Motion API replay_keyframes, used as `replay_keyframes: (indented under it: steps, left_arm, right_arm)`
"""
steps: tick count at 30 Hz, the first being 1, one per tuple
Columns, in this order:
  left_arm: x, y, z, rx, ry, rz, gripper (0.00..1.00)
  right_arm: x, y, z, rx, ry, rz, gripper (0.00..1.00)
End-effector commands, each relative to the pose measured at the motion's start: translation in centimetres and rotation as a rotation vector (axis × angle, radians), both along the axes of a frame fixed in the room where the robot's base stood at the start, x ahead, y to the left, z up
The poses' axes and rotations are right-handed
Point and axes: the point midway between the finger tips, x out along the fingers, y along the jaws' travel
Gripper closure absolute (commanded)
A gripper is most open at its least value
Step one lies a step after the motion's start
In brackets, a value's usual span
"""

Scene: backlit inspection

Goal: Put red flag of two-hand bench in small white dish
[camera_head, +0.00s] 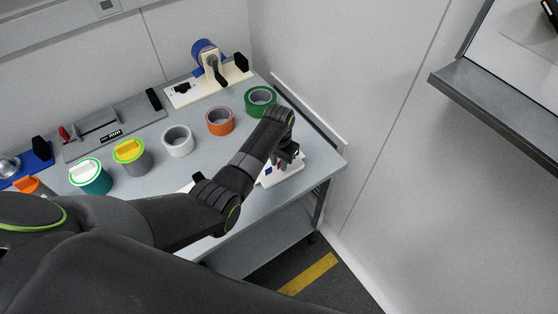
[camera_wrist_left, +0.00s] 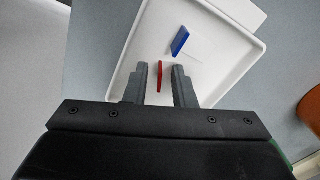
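The small white dish (camera_head: 290,171) is at the right end of the bench, partly hidden by my left arm; it fills much of the left wrist view (camera_wrist_left: 228,72). The thin red flag (camera_wrist_left: 160,76) is within the dish outline, between the two fingers of my left gripper (camera_wrist_left: 162,84), with a gap on each side. Whether the flag touches the dish floor I cannot tell. A blue flag (camera_wrist_left: 180,41) is in the dish beyond the fingertips. In the head view, my left gripper (camera_head: 285,160) is over the dish. My right gripper is not visible.
The bench edge and wall lie close right of the dish.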

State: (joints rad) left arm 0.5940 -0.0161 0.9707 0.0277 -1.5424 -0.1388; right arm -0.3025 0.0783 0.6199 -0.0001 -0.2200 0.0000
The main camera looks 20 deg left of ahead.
Motion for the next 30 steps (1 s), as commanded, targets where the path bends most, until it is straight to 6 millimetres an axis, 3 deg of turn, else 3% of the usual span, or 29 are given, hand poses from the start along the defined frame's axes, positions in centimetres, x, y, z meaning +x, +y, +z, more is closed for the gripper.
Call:
replay_keyframes:
  steps: [8, 21, 30]
  left_arm:
    - [0.1, 0.0, 1.4, -0.001, -0.003, 0.000, 0.77]
    - [0.1, 0.0, 9.7, 0.000, -0.004, 0.000, 0.77]
    - [0.0, 0.0, 12.3, 0.000, 0.000, 0.001, 0.77]
  right_arm:
    - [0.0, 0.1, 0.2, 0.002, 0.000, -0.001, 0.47]
    - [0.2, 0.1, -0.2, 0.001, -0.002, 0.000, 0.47]
    - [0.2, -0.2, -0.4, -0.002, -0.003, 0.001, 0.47]
